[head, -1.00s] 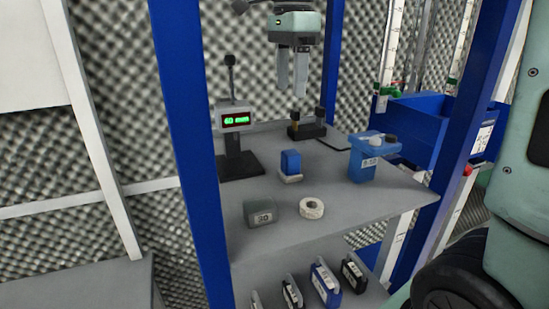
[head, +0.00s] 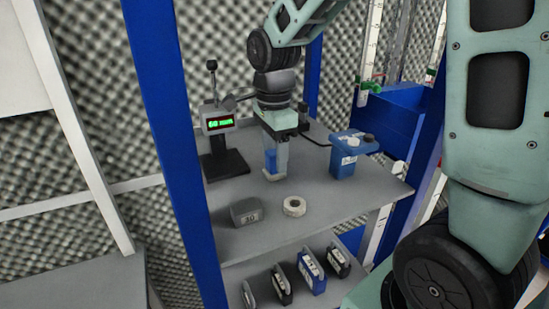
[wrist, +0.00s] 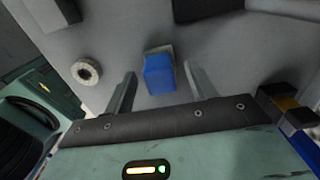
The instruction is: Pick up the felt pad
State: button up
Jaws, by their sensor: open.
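What looks like the felt pad is a small blue block on a pale base (head: 270,163), standing on the grey shelf near its middle. In the wrist view the blue block (wrist: 159,74) sits between my two fingers, with gaps on both sides. My gripper (head: 275,158) is open and points down over the block in the head view. One finger hides part of the block there. In the wrist view my gripper (wrist: 161,77) has nothing clamped.
A white ring (head: 294,206) and a grey labelled block (head: 246,211) lie in front. A display stand (head: 220,145) is at left, a blue container (head: 345,158) at right. A blue post (head: 165,130) rises at left. Several cases stand on the lower shelf.

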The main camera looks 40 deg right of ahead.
aim_at(274, 152)
jog(key=shift+f, duration=1)
jog(key=c, duration=1)
notch_tip(274, 152, up, 10)
jog(key=b, duration=0.2)
jog(key=shift+b, duration=0.35)
jog(key=shift+o, duration=0.9)
